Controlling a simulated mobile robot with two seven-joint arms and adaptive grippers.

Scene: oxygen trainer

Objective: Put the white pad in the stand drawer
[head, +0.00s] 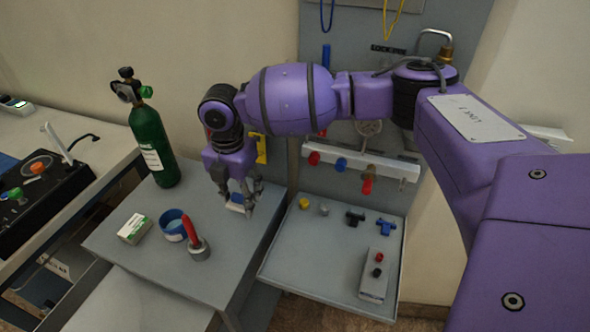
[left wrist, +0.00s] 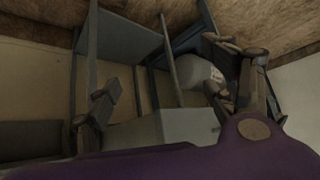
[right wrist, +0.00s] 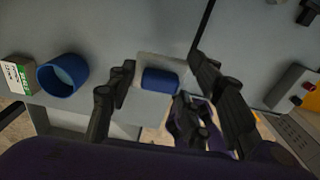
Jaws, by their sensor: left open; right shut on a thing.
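The white pad (right wrist: 148,62), pale and square with a blue roll or band (right wrist: 161,81) across it, is between the fingers of my right gripper (right wrist: 162,68) in the right wrist view. In the head view my right gripper (head: 239,201) points down and holds it over the right part of the grey stand top (head: 215,262). The fingers hide part of the pad. My left gripper (left wrist: 170,95) shows only in the left wrist view, open, low among grey panels and legs. A pale panel (head: 135,302) shows in front of the stand; I cannot tell whether it is the drawer.
On the stand are a green cylinder (head: 150,148), a green-white box (head: 133,229), a blue cup (head: 173,227) and a red-handled item (head: 194,240). A grey tray (head: 318,270) with small fittings is to the right. A desk (head: 95,160) is at left.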

